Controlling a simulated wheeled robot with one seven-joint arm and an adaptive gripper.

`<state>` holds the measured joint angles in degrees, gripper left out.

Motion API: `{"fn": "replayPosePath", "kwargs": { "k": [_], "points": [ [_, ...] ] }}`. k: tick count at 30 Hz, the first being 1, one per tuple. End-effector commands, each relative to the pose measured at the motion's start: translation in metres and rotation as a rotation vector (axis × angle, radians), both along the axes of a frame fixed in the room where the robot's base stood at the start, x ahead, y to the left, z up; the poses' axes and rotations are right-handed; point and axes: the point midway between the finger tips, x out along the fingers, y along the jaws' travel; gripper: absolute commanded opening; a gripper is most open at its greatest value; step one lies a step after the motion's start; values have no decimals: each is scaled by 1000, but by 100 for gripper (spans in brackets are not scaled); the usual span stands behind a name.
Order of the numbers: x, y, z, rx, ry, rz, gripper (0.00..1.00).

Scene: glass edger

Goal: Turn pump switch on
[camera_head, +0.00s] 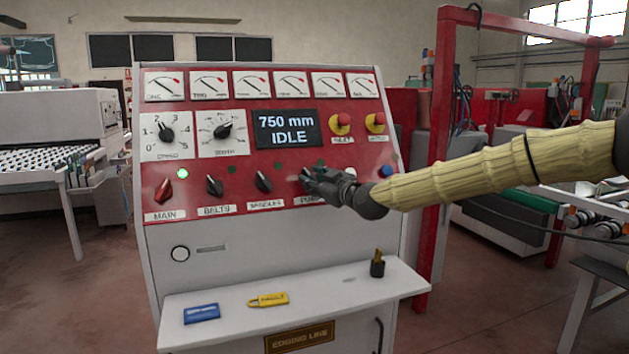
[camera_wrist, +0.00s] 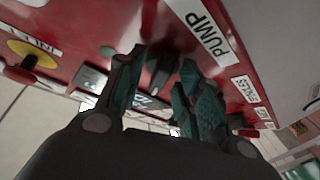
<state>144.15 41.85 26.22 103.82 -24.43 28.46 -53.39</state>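The red control panel (camera_head: 222,182) has a row of dark rotary switches. The label PUMP (camera_wrist: 208,35) shows large in the wrist view; in the head view my gripper (camera_head: 310,178) covers most of the pump switch's place. In the wrist view the dark pump switch knob (camera_wrist: 188,70) stands beside that label. My gripper (camera_wrist: 165,75) has its two green-grey fingers apart, with the knob between them, closer to the right finger. I cannot tell whether either finger touches it. The knob's exact angle is unclear.
The main switch (camera_head: 164,190) is red, with a lit green lamp (camera_head: 182,174) above. The belts (camera_head: 214,185) and spindles (camera_head: 263,181) switches are left of my gripper. The display (camera_head: 286,129) reads 750 mm IDLE. Below, a shelf (camera_head: 340,290) holds a blue item and a yellow tag.

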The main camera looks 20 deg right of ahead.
Motion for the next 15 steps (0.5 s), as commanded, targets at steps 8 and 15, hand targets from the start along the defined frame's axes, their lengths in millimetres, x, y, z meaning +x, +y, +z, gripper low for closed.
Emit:
{"fn": "replayPosePath", "kwargs": {
  "k": [8,15],
  "points": [
    [0,0,0,0,0,0,8],
    [0,0,1,0,-1,0,3]
  ]
}}
